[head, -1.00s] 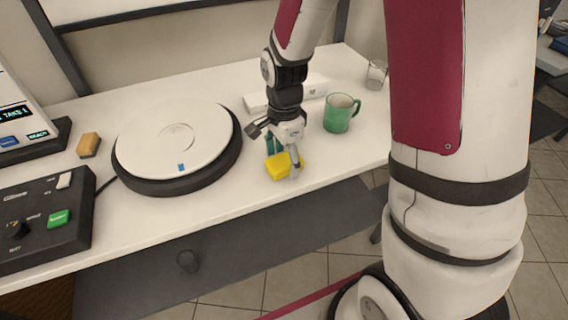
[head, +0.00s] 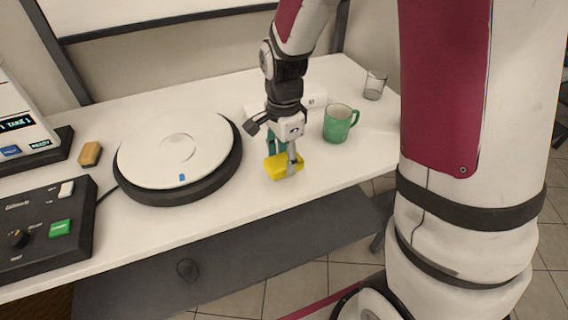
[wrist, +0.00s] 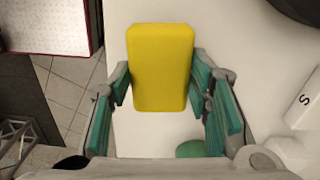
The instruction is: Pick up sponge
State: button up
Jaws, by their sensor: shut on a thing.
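The yellow sponge (head: 284,166) is a rounded block near the front edge of the white table. My gripper (head: 282,158) is shut on it, with a teal-padded finger on either side. In the wrist view the sponge (wrist: 161,66) sits upright in the picture between the fingertips, which press on its lower long sides. In the head view it appears held slightly above the tabletop; the gap under it is hard to judge.
A green mug (head: 338,124) stands right of my gripper, and a clear glass (head: 375,85) farther back. A white box (head: 316,100) lies behind. A round turntable (head: 178,150), a tan block (head: 90,153) and a control box (head: 45,228) are left. Bare tabletop lies in front.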

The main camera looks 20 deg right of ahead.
jog(key=s+r+p, duration=0.1)
jog(key=s+p, duration=1.1)
jog(key=s, duration=0.4)
jog(key=shift+a+r, duration=0.15)
jog(key=shift+a, duration=0.2)
jog(key=shift+c, duration=0.8)
jog(key=shift+w, duration=0.1)
